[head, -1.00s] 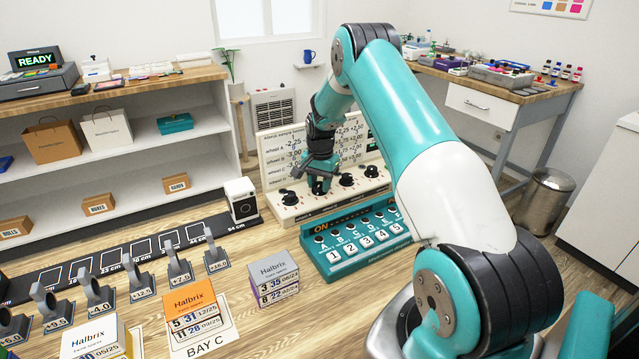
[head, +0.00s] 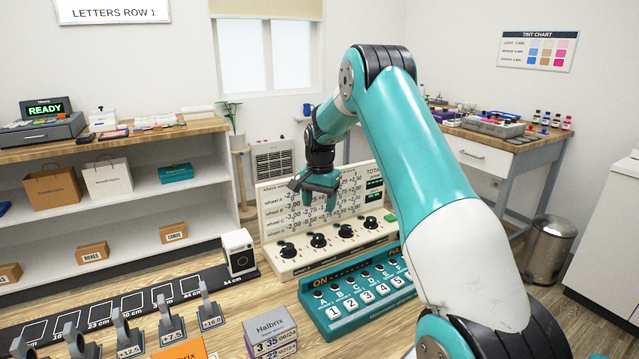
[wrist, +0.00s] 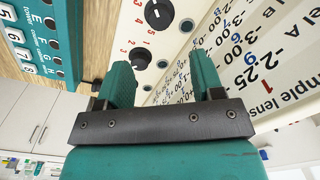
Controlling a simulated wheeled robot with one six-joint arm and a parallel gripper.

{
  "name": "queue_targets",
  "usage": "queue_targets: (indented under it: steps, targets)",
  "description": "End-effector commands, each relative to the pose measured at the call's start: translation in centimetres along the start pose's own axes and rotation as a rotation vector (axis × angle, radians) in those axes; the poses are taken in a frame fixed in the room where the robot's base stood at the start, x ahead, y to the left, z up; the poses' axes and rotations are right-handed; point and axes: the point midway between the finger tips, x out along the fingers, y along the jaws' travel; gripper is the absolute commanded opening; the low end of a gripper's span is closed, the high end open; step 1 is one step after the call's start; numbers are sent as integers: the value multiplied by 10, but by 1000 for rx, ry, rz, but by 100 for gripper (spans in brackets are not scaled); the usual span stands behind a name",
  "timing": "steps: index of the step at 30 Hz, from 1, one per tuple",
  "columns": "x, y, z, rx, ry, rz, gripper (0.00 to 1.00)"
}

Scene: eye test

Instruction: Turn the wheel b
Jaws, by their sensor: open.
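A cream panel (head: 300,262) carries a row of black wheels with an upright board of lens figures behind. The second wheel from the left (head: 318,240) is likely wheel b; its small label is unreadable. The leftmost wheel (head: 288,250) and third wheel (head: 345,231) stand beside it. My gripper (head: 317,197) is open and empty, above the panel in front of the board, apart from the wheels. The wrist view shows its two teal fingers spread (wrist: 162,75), with one black wheel (wrist: 141,60) and another with a white pointer mark (wrist: 158,14) beyond; which wheels these are is unclear.
A teal button box (head: 335,318) stands close in front of the panel. A small white device (head: 238,252) is at its left and a Halbrix box (head: 270,332) nearer me. Grey stands (head: 170,322) line the front left.

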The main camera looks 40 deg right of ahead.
Motion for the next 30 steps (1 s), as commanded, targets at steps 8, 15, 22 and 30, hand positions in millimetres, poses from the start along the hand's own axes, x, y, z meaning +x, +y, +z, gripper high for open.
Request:
queue_targets:
  steps: [8, 15, 22, 30]
  targets:
    - [-54, 0, 0, 0, 1, -1, 61]
    - [-68, 0, 0, 1, 0, 0, 61]
    - [-67, 0, 0, 1, 0, 0, 61]
    - [-67, 0, 0, 0, 0, 0, 61]
